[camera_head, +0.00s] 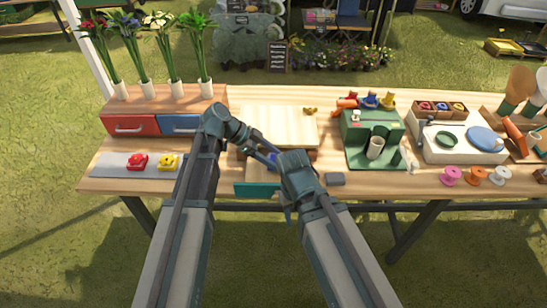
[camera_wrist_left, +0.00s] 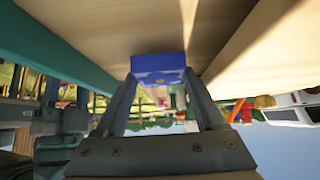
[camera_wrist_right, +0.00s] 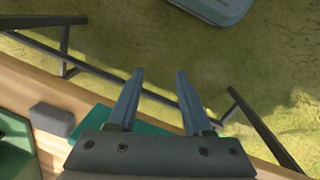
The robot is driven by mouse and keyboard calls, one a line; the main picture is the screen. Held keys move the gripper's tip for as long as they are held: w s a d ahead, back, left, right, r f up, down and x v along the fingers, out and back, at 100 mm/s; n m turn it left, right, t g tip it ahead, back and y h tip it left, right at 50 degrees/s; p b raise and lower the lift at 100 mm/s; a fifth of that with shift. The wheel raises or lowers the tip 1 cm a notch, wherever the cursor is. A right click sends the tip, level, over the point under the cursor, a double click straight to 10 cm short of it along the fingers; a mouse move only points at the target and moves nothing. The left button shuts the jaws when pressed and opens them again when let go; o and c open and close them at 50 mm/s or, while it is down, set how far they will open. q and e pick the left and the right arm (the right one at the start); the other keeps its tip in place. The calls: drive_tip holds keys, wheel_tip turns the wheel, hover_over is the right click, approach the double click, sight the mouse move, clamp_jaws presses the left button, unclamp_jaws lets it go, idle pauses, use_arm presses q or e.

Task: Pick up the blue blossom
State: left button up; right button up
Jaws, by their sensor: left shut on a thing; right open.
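A blue block-like thing, which looks like the blue blossom (camera_wrist_left: 158,66), sits between the fingertips of my left gripper (camera_wrist_left: 160,82) in the left wrist view. The gripper is shut on it, close to pale wooden surfaces. In the head view, my left gripper is low over an open drawer with a teal front (camera_head: 257,190), beneath the light wooden top (camera_head: 278,125); the blossom is mostly hidden there by my arms. My right gripper (camera_wrist_right: 155,92) is open and empty by the table's front edge, above the teal drawer front.
A red blossom (camera_head: 137,161) and a yellow blossom (camera_head: 168,163) lie on a grey mat (camera_head: 108,166) at the left. Red (camera_head: 135,124) and blue (camera_head: 180,123) drawers stand behind. A green stand (camera_head: 366,163) and a small grey block (camera_head: 335,179) are to the right.

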sight(273, 159)
use_arm(q)
wheel_tip(273, 159, up, 9)
drive_tip(key=p, duration=0.8)
